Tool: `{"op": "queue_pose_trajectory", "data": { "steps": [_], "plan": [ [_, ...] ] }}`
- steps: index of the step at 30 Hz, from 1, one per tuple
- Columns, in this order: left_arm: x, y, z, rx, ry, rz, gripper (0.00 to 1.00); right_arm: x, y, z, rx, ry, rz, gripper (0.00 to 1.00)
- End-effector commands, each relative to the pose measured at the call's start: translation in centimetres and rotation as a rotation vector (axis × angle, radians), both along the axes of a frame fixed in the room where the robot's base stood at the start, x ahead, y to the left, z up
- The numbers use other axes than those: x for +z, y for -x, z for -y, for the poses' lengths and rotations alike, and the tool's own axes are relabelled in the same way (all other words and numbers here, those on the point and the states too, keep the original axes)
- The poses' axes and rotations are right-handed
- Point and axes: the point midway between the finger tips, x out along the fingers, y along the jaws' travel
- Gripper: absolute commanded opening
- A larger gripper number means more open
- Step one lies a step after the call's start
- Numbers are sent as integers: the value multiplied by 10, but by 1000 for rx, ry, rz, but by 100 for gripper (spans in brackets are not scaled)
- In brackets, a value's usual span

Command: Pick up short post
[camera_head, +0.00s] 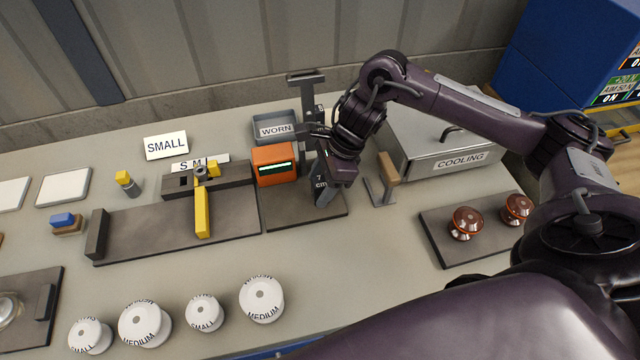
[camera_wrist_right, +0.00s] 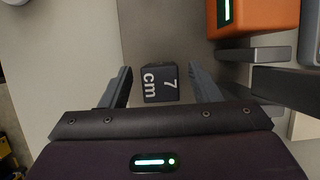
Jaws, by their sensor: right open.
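A dark block marked "7 cm" (camera_head: 321,184) stands on a dark plate (camera_head: 285,213) beside the orange device; it looks like the short post. In the right wrist view the block (camera_wrist_right: 161,83) shows between the two grey fingers, with a gap on each side. My right gripper (camera_wrist_right: 162,88) is open and points down at it. In the head view my right gripper (camera_head: 329,190) partly covers the block. I cannot tell how far the fingertips reach down its sides. My left gripper is not in view.
An orange device (camera_head: 274,166) and a tall grey gauge stand (camera_head: 306,80) are close to the right gripper. A "WORN" tray (camera_head: 275,131) is behind. A metal "COOLING" box (camera_head: 440,140) and a small wood-topped stand (camera_head: 388,170) are right. Several white insulators (camera_head: 262,301) line the front.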

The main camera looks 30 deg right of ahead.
Motion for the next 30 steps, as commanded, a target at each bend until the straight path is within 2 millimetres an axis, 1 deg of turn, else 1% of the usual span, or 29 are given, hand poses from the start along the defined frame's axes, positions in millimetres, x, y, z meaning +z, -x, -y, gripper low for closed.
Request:
{"op": "queue_pose_trajectory", "data": {
  "steps": [1,3,6,11,12,24,25,26,30],
  "plan": [
    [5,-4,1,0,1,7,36,-4,0,-3,1,0,-2,56],
    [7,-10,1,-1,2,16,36,-12,-1,-6,-1,-1,-1,56],
    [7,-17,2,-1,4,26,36,-16,-2,-7,1,1,1,56],
    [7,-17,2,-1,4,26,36,-17,-2,-7,1,2,2,56],
    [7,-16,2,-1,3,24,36,-17,-2,-7,0,2,2,55],
    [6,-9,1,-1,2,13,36,-17,-2,-7,0,1,2,3],
    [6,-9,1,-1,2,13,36,-16,-2,-7,0,1,3,2],
    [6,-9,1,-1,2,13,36,-16,-2,-7,0,0,3,0],
    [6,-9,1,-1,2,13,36,-16,-2,-7,0,0,3,0]
  ]
}}
